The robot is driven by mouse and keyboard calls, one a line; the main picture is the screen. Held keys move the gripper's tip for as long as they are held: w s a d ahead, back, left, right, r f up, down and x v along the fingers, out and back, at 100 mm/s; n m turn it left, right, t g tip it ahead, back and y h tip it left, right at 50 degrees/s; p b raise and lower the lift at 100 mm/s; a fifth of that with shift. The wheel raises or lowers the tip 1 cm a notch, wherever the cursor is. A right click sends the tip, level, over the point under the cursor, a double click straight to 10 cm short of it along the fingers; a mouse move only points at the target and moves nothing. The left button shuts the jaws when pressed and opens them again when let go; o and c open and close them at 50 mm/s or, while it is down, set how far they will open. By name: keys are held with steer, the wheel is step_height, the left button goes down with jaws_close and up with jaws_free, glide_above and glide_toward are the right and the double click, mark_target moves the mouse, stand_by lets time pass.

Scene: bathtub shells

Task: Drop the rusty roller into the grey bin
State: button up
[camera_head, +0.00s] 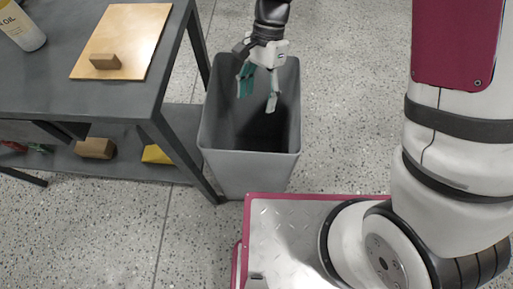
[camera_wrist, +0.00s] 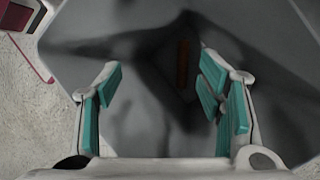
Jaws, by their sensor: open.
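The grey bin (camera_head: 248,174) stands upright on the floor beside the dark table, its mouth facing up. My gripper (camera_head: 258,97) hangs over the bin's mouth with its fingers pointing down. The fingers with teal pads are spread wide and empty. In the wrist view my gripper (camera_wrist: 160,75) is open above the bin's dark interior (camera_wrist: 135,45). A narrow reddish-brown piece, seemingly the rusty roller (camera_wrist: 183,65), lies deep inside the bin between the fingers. It is dim and small, and it is hidden in the head view.
The dark table (camera_head: 60,90) at left holds a tan board (camera_head: 135,30) with a brown block (camera_head: 105,62) on it, and an oil bottle (camera_head: 20,25). Its lower shelf has another brown block (camera_head: 95,148) and a yellow item (camera_head: 156,154). Open speckled floor lies behind the bin.

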steer(key=v, duration=1.2)
steer(key=shift+d, duration=0.1)
